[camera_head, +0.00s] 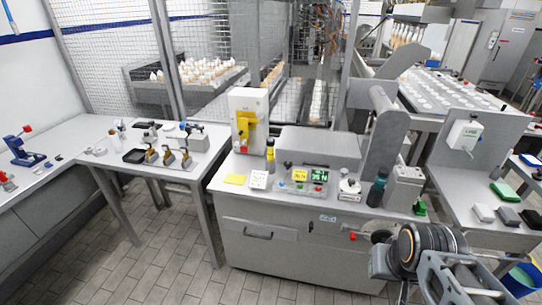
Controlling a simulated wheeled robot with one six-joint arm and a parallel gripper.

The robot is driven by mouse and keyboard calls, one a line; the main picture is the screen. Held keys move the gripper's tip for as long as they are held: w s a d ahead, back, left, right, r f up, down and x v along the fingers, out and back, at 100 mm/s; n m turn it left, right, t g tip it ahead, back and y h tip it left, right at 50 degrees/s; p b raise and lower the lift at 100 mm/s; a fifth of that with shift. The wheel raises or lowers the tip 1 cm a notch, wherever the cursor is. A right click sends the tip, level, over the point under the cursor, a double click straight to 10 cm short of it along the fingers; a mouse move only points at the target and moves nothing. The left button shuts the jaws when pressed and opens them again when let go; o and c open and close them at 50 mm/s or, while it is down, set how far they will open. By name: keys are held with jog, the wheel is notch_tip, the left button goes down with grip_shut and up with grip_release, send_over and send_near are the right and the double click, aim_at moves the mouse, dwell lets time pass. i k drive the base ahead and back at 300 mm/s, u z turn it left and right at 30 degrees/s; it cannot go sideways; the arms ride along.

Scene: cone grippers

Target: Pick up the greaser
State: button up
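I cannot tell for sure which thing is the greaser. A slim yellow and black bottle (270,158) stands upright on the middle bench, beside the white and yellow machine. A dark teal bottle (377,191) stands upright near that bench's right end. Small dark-handled tools with golden bases (168,157) stand on the left table. My arm is folded at the lower right, apart from all of these. My gripper (380,262) seems to be at the arm's left end, in front of the bench; its fingers cannot be made out.
The middle bench (233,200) also carries a display panel (304,177), a yellow note (235,179) and a grey-topped machine. A left table (105,131) holds a black tray (134,156). A right bench (460,185) holds coloured blocks. Tiled floor is clear at the lower left.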

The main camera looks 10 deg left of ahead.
aim_at(270, 141)
jog(key=u, duration=0.35)
jog(key=k, duration=0.45)
jog(key=u, duration=1.2)
jog(key=i, duration=0.3)
jog(key=z, duration=0.75)
jog(key=i, duration=0.8)
jog(key=z, duration=0.8)
